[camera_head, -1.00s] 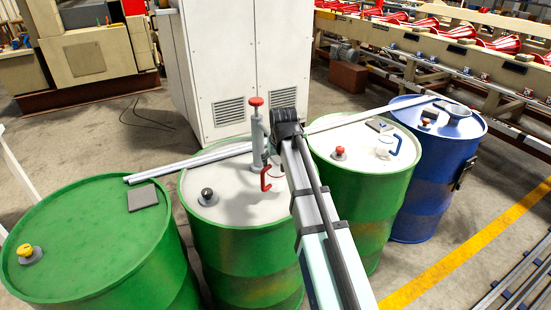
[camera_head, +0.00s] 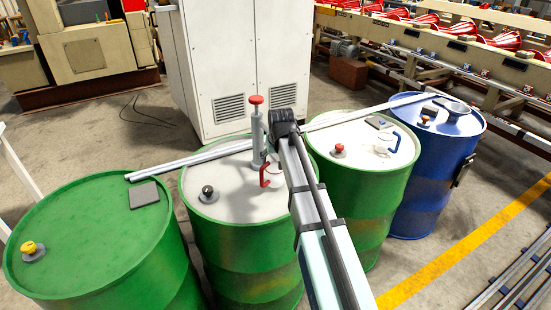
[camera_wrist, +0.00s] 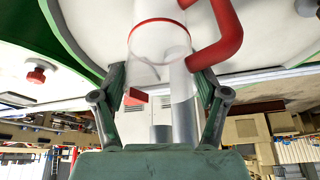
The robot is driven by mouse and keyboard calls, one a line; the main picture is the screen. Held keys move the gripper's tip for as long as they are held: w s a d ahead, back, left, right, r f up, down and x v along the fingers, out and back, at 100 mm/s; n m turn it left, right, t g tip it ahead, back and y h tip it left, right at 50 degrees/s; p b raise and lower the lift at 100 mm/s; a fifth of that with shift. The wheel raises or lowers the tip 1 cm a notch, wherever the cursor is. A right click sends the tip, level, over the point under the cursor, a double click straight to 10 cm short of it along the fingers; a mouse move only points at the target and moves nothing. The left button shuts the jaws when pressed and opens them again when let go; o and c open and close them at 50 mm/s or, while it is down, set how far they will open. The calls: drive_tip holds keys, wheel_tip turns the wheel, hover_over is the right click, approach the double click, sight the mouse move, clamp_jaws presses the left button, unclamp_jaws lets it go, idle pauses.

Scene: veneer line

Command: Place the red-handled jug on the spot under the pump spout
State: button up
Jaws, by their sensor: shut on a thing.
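The red-handled jug (camera_wrist: 160,42) is a clear vessel with a red band, between my gripper's fingers in the wrist view. Its red handle (camera_wrist: 222,35) stands out to the right there; in the head view the handle (camera_head: 265,177) shows just left of my arm. My gripper (camera_wrist: 162,78) is shut on the jug, over the white top of a green drum (camera_head: 228,190). The grey pump (camera_head: 258,140) with a red knob stands on that drum, close behind the jug. My arm hides the gripper and most of the jug in the head view. The spot under the spout cannot be made out.
A blue-handled jug (camera_head: 386,146) and a red knob (camera_head: 339,150) are on the drum to the right. A black knob (camera_head: 208,194) sits at left on the pump's drum. A long metal bar (camera_head: 190,160) lies across the drums. A white cabinet (camera_head: 235,65) stands behind.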

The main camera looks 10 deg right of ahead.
drive_tip(key=shift+s+f, duration=0.25)
drive_tip(key=shift+f, duration=0.15)
drive_tip(key=o, duration=1.6)
drive_tip(key=shift+s+f, duration=0.1)
drive_tip(key=shift+r, duration=0.65)
drive_tip(key=v, duration=0.4)
drive_tip(key=b+v, duration=0.1)
drive_tip(key=v, duration=0.3)
drive_tip(key=b+v, duration=0.1)
drive_tip(key=v, duration=0.3)
drive_tip(key=shift+w+r, duration=0.15)
drive_tip(key=shift+w, duration=0.25)
